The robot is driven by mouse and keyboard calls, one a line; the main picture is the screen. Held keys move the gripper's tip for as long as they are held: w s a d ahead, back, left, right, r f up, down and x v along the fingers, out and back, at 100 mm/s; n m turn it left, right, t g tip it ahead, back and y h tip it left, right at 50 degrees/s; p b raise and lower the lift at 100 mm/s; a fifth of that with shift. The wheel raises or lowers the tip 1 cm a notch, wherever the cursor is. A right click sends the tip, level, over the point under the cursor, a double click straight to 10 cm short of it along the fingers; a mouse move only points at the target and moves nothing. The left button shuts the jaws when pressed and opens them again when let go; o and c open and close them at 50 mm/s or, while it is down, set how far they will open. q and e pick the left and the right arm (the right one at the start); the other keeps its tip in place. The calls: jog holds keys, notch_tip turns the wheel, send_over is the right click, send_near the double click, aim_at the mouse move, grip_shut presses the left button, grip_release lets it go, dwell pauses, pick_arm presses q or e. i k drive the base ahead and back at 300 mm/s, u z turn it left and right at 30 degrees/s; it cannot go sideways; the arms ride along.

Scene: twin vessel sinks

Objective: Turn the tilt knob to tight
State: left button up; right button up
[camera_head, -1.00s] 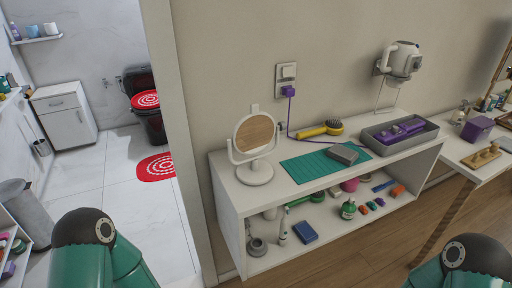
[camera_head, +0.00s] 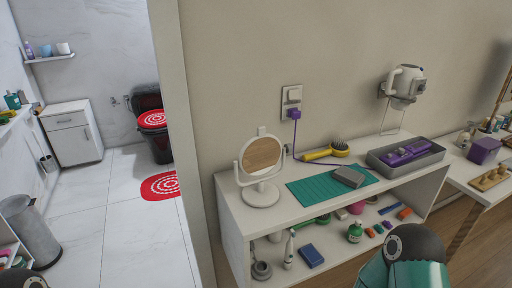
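A white vanity mirror (camera_head: 262,154) with a round tan-looking face stands on the left end of the white shelf unit (camera_head: 228,215). Its face sits in a U-shaped yoke on a round white base (camera_head: 261,195). Small pivot pieces show at the sides of the yoke, but the tilt knob and its setting are too small to make out. My left and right grippers are both out of view. Only a dark and green piece of my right arm shows at the bottom right, and a dark piece of my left arm at the bottom left corner.
A teal mat (camera_head: 318,192) with a grey block (camera_head: 348,177) lies right of the mirror. Behind are a yellow hairbrush (camera_head: 327,152) and a purple plug (camera_head: 294,114) with its cord. A grey tray (camera_head: 428,158) holds a purple tool. A wall-mounted dryer (camera_head: 403,84) hangs above.

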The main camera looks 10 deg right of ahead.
aim_at(290, 148)
jog(key=z, duration=1.5)
jog(key=i, duration=0.1)
jog(key=u, duration=2.55)
jog(key=i, duration=0.2)
jog(key=u, duration=1.65)
jog(key=k, duration=2.3)
jog(key=u, duration=0.45)
jog(key=i, duration=0.1)
jog(key=z, duration=2.2)
jog(key=i, duration=0.85)
jog(key=z, duration=0.05)
